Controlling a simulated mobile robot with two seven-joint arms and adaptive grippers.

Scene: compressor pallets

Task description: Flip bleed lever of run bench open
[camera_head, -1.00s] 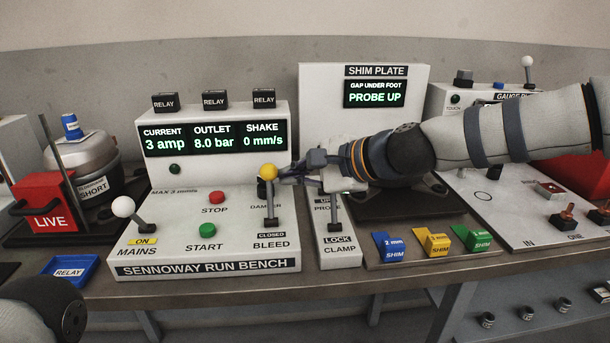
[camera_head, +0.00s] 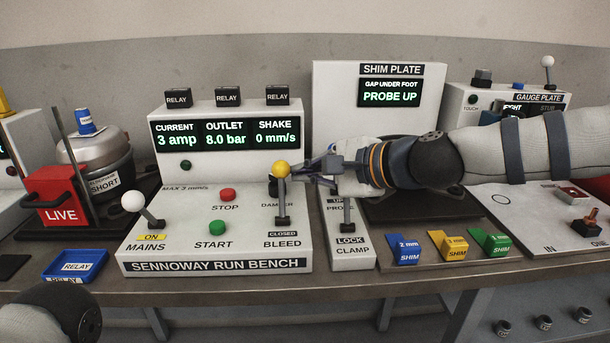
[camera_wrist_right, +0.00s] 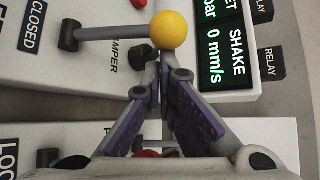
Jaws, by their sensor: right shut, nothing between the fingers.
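The bleed lever (camera_head: 281,190) stands on the right part of the run bench (camera_head: 135,255), a grey stem with a yellow ball knob. Its label reads CLOSED. My right gripper (camera_head: 312,172) is shut and empty, just right of the yellow knob in the head view. In the right wrist view the yellow knob (camera_wrist_right: 170,31) is just beyond the closed fingertips (camera_wrist_right: 158,62); I cannot tell whether they touch. The bench display (camera_head: 226,136) reads 3 amp, 8.0 bar, 0 mm/s. My left gripper is not visible, only part of my left arm at lower left.
The mains lever (camera_head: 133,203), marked ON, stands at the bench's left. The red stop (camera_head: 227,194) and green start (camera_head: 217,227) buttons lie between. The clamp lever (camera_head: 347,212) is close right of the bleed lever. Colored shims (camera_head: 448,247) lie further right.

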